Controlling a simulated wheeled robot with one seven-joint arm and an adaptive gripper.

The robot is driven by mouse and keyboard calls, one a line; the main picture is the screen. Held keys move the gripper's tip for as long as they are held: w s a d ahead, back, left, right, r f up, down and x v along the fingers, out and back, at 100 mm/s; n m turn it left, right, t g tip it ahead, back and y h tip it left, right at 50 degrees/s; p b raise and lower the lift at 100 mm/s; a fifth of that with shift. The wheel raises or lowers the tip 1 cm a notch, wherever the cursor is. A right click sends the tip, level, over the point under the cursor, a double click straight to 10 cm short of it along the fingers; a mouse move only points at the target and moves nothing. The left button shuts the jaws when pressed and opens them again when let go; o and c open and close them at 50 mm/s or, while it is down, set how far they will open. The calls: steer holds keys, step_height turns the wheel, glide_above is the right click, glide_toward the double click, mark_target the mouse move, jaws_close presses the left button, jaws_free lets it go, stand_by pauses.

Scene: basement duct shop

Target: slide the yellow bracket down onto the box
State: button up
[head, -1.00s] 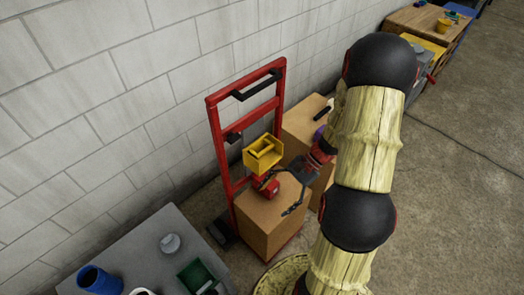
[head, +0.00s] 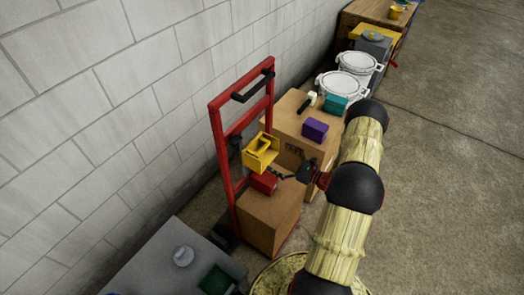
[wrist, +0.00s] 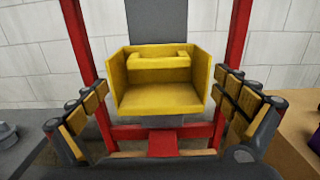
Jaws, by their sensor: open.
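The yellow bracket (head: 262,150) is an open-fronted, tray-like piece on the upright red frame, above the cardboard box (head: 266,222). In the wrist view the bracket (wrist: 160,102) is centred, with a dark grey upright plate behind it. A small red block (head: 263,182) sits on the box below the bracket. My gripper (head: 296,174) is open and empty, to the right of the bracket and slightly lower, apart from it in the head view. In the wrist view my gripper's fingers (wrist: 162,103) show left and right of the bracket; no contact is visible.
The red hand-truck frame (head: 219,150) stands close to the block wall. Another cardboard box (head: 289,124) behind carries a purple block (head: 315,130), a teal block and a hammer-like tool. A grey table (head: 160,265) is at front left. Floor at right is clear.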

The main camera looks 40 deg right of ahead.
mark_target(263, 148)
steer(key=shift+b+x, duration=0.6)
steer(key=shift+x, duration=3.3)
steer(key=shift+a+r, duration=0.1)
steer(key=shift+c, duration=1.4)
steer(key=c, duration=1.4)
